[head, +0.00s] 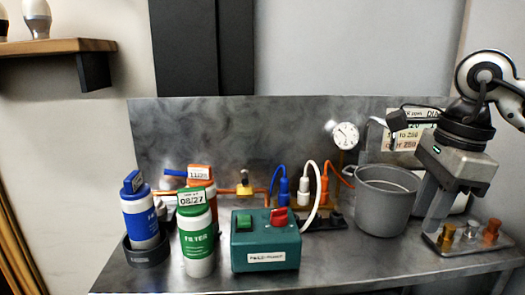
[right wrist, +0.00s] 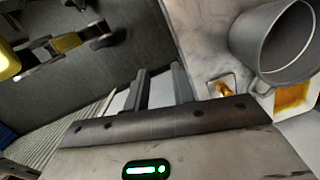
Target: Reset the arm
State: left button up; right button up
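My right arm comes in from the right edge in the head view. Its gripper (head: 438,212) points down between the grey pot (head: 386,204) and the small plate of metal fittings (head: 468,247). In the right wrist view the two fingers of the right gripper (right wrist: 160,78) stand apart with nothing between them. The pot (right wrist: 285,45) and a gold fitting (right wrist: 222,88) show to the right of the fingers there. My left gripper is in neither view.
On the metal bench stand a blue filter (head: 140,218) in a dark holder, a green-labelled filter (head: 197,240), an orange canister (head: 201,175) and a teal switch box (head: 266,245). Blue, white and orange plugs (head: 303,190) and a gauge (head: 345,135) are behind. A wooden shelf (head: 60,46) is upper left.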

jog(key=s+a+f+g+y, duration=0.2)
jog(key=a+f+y, duration=0.15)
jog(key=a, duration=0.55)
jog(key=s+a+f+g+y, duration=0.25)
jog(key=a+y, duration=0.25)
jog(key=a, duration=0.4)
jog(key=s+a+r+m+t+y+p, duration=0.2)
jog(key=a+r+m+t+y, duration=0.15)
jog(key=a+m+y, duration=0.6)
jog(key=w+d+f+m+t+h, duration=0.45)
jog(key=m+t, duration=0.45)
jog(key=m, duration=0.6)
jog(key=w+d+f+m+t+h, duration=0.1)
jog(key=d+f+m+t+h, duration=0.3)
jog(key=d+f+m+t, duration=0.75)
jog(key=s+f+m+g+h+p, duration=0.1)
jog(key=s+f+m+g+h, duration=0.6)
jog(key=s+f+m, duration=0.5)
notch_tip(320, 180, down, 2)
jog(key=m+g, duration=0.2)
jog(key=shift+s+d+g, duration=0.2)
jog(key=shift+d+g, duration=0.15)
